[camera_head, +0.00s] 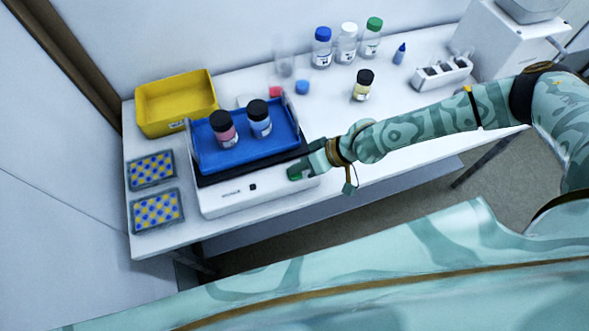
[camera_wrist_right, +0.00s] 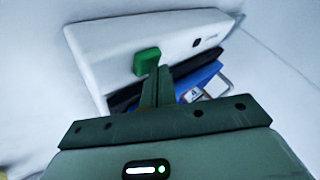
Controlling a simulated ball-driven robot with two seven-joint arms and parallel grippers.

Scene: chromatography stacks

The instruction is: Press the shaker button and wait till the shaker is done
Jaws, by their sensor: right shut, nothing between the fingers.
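The white shaker (camera_head: 262,197) sits on the table with a black top and a blue tray (camera_head: 205,165) on it. Two dark-capped bottles, one pink (camera_head: 223,131) and one clear (camera_head: 259,121), stand in the tray. The shaker's green button (camera_wrist_right: 147,61) shows on its white front in the right wrist view. My right gripper (camera_head: 303,169) is shut and empty at the right end of the shaker's front. In the wrist view its fingertips (camera_wrist_right: 160,73) are right at the button's edge; I cannot tell whether they touch it. My left gripper is not in view.
A yellow bin (camera_head: 177,104) stands behind the shaker on the left. Two blue-and-yellow vial racks (camera_head: 157,211) lie left of it. Several bottles (camera_head: 346,45) stand at the back, and a small yellowish bottle (camera_head: 362,88) nearer. The table's front edge runs close by the shaker.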

